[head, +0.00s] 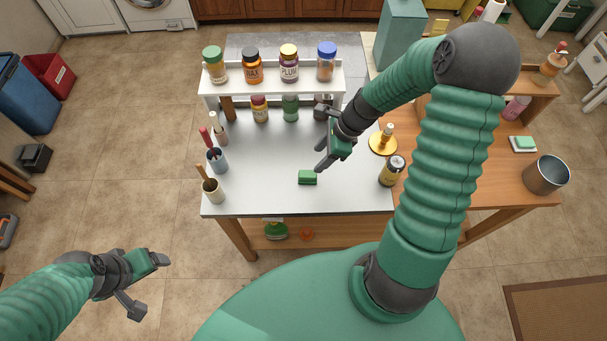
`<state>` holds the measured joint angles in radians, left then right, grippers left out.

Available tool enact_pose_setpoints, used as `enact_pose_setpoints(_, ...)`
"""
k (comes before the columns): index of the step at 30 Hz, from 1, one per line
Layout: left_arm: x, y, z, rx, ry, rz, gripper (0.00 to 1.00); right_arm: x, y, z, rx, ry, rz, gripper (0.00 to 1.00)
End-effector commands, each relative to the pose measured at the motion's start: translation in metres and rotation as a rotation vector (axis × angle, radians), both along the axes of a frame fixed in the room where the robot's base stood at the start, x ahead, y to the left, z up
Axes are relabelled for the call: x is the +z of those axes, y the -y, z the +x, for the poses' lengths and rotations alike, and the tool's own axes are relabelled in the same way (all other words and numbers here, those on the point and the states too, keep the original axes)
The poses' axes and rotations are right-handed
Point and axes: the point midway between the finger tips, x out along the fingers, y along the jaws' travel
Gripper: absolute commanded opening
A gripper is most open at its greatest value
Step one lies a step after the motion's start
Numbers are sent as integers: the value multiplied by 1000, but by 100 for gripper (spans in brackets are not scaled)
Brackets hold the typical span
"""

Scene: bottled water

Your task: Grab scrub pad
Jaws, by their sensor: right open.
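The scrub pad (307,178) is a small green block lying on the grey-white tabletop (265,190), near its front edge. My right gripper (324,157) is open and empty. My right arm comes in from the right over the table. My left gripper (147,285) is open and empty over the floor, left of the table and well away from the pad.
A white shelf (275,87) with several jars stands at the back. Cups with brushes (213,190) line the left edge. A dark bottle (391,171) and a gold stand (383,144) are right of my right gripper. The tabletop left of the pad is clear.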

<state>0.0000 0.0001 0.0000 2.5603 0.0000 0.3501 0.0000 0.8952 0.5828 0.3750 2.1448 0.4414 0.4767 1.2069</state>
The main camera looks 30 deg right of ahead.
Motion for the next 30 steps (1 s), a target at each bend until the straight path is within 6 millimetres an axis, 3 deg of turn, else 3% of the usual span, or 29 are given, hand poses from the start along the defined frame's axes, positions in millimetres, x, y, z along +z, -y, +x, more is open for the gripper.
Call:
enact_pose_setpoints(4, -2, 0, 0, 0, 0, 0, 78, -35, -11, 8, 2, -3, 3, 53)
enact_pose_setpoints(11, -1, 0, 0, -1, 0, 0, 78, -60, -23, 14, 3, -3, -6, 53)
enact_pose_setpoints(18, 2, 0, 0, 0, 1, 0, 78, -97, -34, 21, 4, -3, -9, 53)
enact_pose_setpoints(26, 1, 0, 0, 0, 1, 0, 78, -102, -32, 22, 3, -1, -9, 51)
enact_pose_setpoints(30, 1, 0, 0, 0, 1, 0, 78, -102, -32, 22, 3, -1, -9, 33)
